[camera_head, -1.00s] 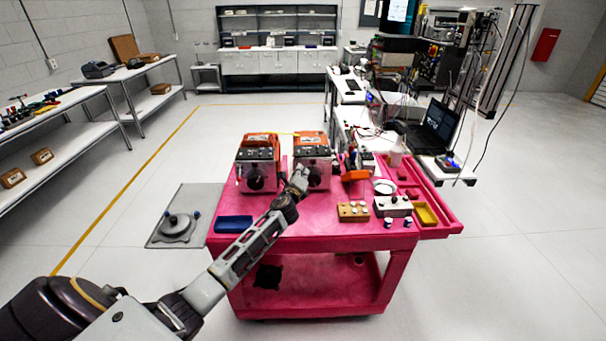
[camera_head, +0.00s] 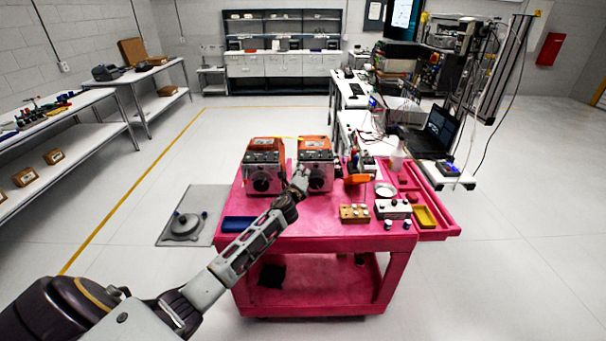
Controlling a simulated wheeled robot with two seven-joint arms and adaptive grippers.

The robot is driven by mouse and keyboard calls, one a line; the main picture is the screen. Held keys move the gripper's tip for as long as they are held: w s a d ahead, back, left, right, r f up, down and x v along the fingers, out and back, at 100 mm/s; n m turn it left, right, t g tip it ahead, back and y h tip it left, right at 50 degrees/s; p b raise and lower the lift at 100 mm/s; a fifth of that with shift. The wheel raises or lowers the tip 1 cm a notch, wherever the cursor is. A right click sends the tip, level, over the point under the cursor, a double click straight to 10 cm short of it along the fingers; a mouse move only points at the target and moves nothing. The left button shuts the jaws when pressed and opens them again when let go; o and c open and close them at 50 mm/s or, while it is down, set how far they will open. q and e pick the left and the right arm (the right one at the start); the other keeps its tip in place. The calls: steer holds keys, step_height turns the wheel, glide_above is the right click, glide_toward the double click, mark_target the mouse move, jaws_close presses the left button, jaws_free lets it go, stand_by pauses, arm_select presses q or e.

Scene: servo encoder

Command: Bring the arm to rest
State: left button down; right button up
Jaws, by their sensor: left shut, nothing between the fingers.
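My left arm reaches in from the lower left over the pink cart (camera_head: 330,228). My left gripper (camera_head: 301,176) is shut and empty, at the front of the right one of two orange-topped boxes (camera_head: 316,150). Whether it touches that box I cannot tell. The other orange-topped box (camera_head: 263,156) stands to the left, with a dark round knob on its front. My right arm and gripper are not in view.
On the cart lie a blue tray (camera_head: 238,223), a wooden block (camera_head: 354,213), a white-topped box (camera_head: 393,209), a yellow tray (camera_head: 424,217) and a white dish (camera_head: 385,189). A grey plate (camera_head: 188,217) lies left of the cart. Floor at the right is clear.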

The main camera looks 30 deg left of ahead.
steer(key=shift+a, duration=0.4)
